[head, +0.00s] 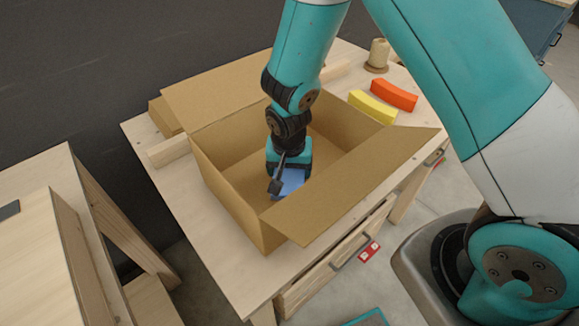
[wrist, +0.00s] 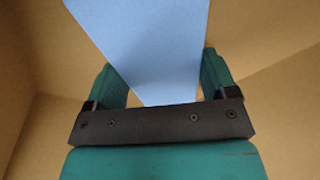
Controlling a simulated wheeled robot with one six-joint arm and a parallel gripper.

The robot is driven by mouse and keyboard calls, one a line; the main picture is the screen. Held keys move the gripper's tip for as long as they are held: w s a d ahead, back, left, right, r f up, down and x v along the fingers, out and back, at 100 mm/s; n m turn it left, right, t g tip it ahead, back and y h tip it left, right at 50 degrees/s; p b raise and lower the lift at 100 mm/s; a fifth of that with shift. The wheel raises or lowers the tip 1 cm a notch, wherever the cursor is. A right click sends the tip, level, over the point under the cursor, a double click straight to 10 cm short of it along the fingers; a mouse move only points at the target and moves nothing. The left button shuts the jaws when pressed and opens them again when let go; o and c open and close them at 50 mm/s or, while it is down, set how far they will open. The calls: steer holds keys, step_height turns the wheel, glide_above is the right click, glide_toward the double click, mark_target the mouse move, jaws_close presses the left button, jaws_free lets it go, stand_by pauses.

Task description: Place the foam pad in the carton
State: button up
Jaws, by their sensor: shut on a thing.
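The carton (head: 233,196) is an open brown cardboard box on the wooden workbench, with its flaps folded outward. My gripper (head: 287,183) is down inside the carton's opening, below its rim. It is shut on the light blue foam pad (head: 291,181), which is mostly hidden behind my gripper in the head view. In the wrist view the pad (wrist: 150,45) sits between the two fingers and extends away from my gripper (wrist: 158,80). Brown carton walls (wrist: 265,100) surround it there. I cannot tell whether the pad touches the carton's floor.
A yellow block (head: 372,107) and an orange-red block (head: 394,95) lie on the workbench (head: 185,196) behind the carton. A spool (head: 378,56) stands beyond them. Another wooden table (head: 35,225) is at the left. The carton's flaps stick out around its opening.

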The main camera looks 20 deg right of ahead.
mark_target(289, 176)
steer(key=shift+f, duration=0.1)
steer(key=o, duration=0.8)
step_height(289, 176, up, 12)
steer(key=s, duration=0.2)
steer(key=s+a+r+n+y, duration=0.1)
steer(key=s+r+n, duration=0.3)
steer(key=s+r, duration=0.1)
steer(key=s+a+r+n+g+y, duration=0.1)
steer(key=s+r+n+y, duration=0.1)
steer(key=s+r+n, duration=0.2)
steer(key=s+a+r+n+y, duration=0.1)
steer(key=s+r+n, duration=0.3)
steer(key=s, duration=0.5)
steer(key=shift+s+a+r+n+g+y+b, duration=0.15)
steer(key=shift+a+r+y, duration=0.1)
steer(key=shift+r, duration=0.2)
steer(key=shift+s+a+r+n+g+y+b, duration=0.15)
steer(key=shift+r+y, duration=0.1)
steer(key=shift+r, duration=0.2)
